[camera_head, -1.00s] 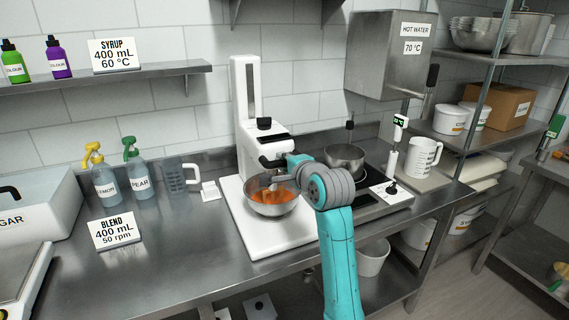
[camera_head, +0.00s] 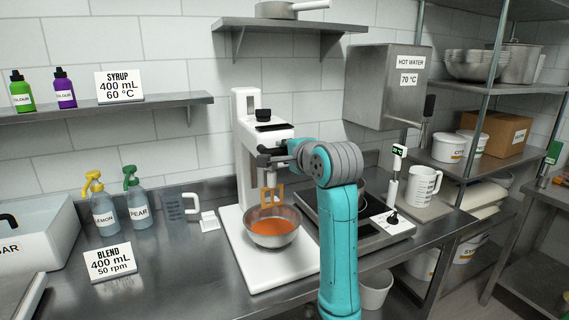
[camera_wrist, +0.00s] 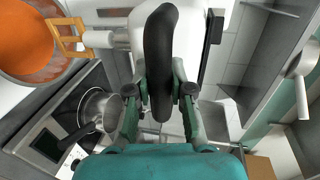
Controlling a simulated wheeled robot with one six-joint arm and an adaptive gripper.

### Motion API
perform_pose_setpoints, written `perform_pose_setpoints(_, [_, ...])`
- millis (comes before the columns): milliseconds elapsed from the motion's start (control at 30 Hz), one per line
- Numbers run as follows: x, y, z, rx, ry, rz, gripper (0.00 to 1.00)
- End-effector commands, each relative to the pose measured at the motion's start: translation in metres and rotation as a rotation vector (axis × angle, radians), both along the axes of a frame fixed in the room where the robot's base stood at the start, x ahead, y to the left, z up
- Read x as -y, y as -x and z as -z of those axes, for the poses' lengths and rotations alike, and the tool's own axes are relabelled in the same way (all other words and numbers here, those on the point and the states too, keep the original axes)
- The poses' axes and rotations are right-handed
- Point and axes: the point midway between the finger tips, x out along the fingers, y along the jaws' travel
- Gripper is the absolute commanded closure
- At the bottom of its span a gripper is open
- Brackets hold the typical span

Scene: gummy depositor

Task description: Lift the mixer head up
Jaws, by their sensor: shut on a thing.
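The white stand mixer (camera_head: 242,140) stands on the counter. Its head (camera_head: 268,132) is high on the column, with a black knob on top. The orange paddle (camera_head: 272,196) hangs from the head, above the steel bowl (camera_head: 275,241) of orange liquid. In the wrist view the paddle (camera_wrist: 70,38) and bowl (camera_wrist: 58,72) show at the upper left. My gripper (camera_wrist: 160,100) is shut on a black curved handle (camera_wrist: 160,58) at the mixer head.
A pot on the hot plate (camera_head: 375,222) stands right of the mixer, partly behind my arm. A measuring jug (camera_head: 424,184) stands farther right. A shelf (camera_head: 290,25) hangs above the mixer.

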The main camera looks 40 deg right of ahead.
Motion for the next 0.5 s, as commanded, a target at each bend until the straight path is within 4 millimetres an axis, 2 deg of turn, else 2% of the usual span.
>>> perform_pose_setpoints(133, [0.000, 0.000, -0.011, 0.001, 0.000, 0.001, 1.00])
perform_pose_setpoints(500, [0.000, 0.000, -0.016, 0.009, 0.004, 0.001, 1.00])
